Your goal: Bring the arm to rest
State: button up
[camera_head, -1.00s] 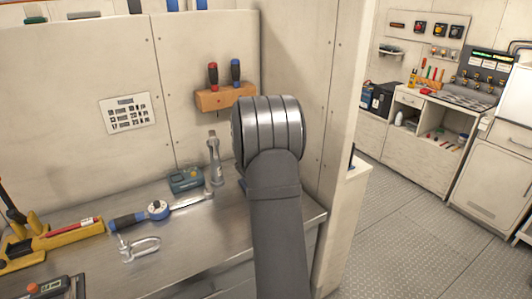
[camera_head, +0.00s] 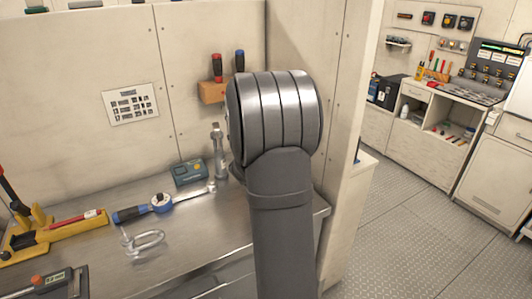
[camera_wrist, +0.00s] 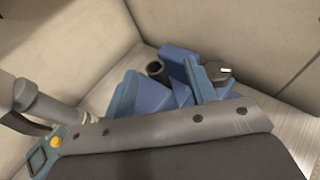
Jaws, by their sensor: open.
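In the head view my arm rises from the bottom centre, and its rounded grey metal joint fills the middle. My gripper is hidden behind the arm there.
A wooden rack (camera_head: 212,92) holds two screwdrivers. A partition (camera_head: 345,120) stands right of my arm, with open floor (camera_head: 400,240) beyond.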

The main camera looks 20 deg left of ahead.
jog(key=shift+r, duration=0.15)
jog(key=shift+w+f, duration=1.45)
jog(key=o, duration=0.6)
jog(key=shift+d+r, duration=0.1)
jog(key=shift+c, duration=0.2)
jog(key=o, duration=0.5)
jog(key=d+r+m+h, duration=0.1)
jog(key=d+r, duration=0.1)
jog(key=w+d+r+m+g+h, duration=0.1)
jog(key=d+m+h, duration=0.1)
jog(key=d, duration=0.1)
jog(key=d+r+m+h, duration=0.1)
jog(key=d+r, duration=0.1)
jog(key=d, duration=0.1)
jog(key=shift+w+d+r+m, duration=0.15)
jog(key=shift+w+r+m, duration=0.2)
jog(key=shift+m, duration=0.05)
jog(key=s+d+r+m+g+h, duration=0.25)
jog(key=d+m+g, duration=0.2)
jog(key=d, duration=0.25)
jog(key=s+a+r+g+y, duration=0.5)
jog(key=a+r+y, duration=0.1)
jog(key=r+y, duration=0.15)
jog(key=shift+t, duration=0.25)
jog(key=x, duration=1)
jog(key=shift+s+f, duration=0.15)
jog(key=shift+s, duration=0.05)
